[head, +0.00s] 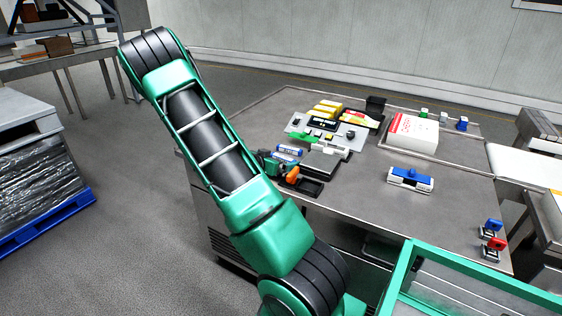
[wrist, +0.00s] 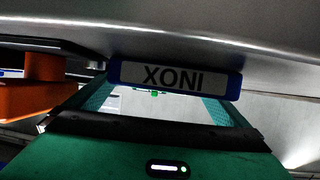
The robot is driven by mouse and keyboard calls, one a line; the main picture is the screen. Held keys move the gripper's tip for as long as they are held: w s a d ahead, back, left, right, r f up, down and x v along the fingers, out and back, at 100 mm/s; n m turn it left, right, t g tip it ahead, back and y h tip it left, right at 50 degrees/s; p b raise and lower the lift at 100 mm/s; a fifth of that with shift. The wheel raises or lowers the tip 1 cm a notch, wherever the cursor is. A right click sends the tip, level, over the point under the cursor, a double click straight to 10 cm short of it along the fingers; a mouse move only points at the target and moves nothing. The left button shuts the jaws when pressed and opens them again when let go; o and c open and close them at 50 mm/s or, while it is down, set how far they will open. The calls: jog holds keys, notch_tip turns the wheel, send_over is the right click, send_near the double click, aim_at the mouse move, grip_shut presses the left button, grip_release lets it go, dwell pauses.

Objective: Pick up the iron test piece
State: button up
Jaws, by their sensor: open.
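My gripper (head: 273,163) is at the left edge of the table, beside several small items. In the wrist view my gripper (wrist: 157,106) is open, with a gap between its teal fingers. A white test piece with blue ends (wrist: 175,76) lies just beyond the fingertips. No iron marking is readable, so I cannot tell which piece is iron.
An orange-handled object (head: 293,174) is close by the gripper and also shows in the wrist view (wrist: 32,98). A white and red box (head: 411,133) and a blue-topped device (head: 410,178) are further right. The table's front middle is clear.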

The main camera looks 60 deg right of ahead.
jog(key=c, duration=0.9)
jog(key=shift+r, duration=0.15)
jog(key=shift+c, duration=0.2)
jog(key=shift+r, duration=0.6)
notch_tip(320, 180, up, 2)
jog(key=shift+r, duration=0.15)
jog(key=w+a+r, duration=0.4)
jog(key=a+r, duration=0.3)
jog(key=a, duration=0.3)
jog(key=shift+w+a+r, duration=0.15)
jog(key=shift+w+a, duration=0.15)
jog(key=shift+a, duration=0.1)
jog(key=shift+w, duration=0.1)
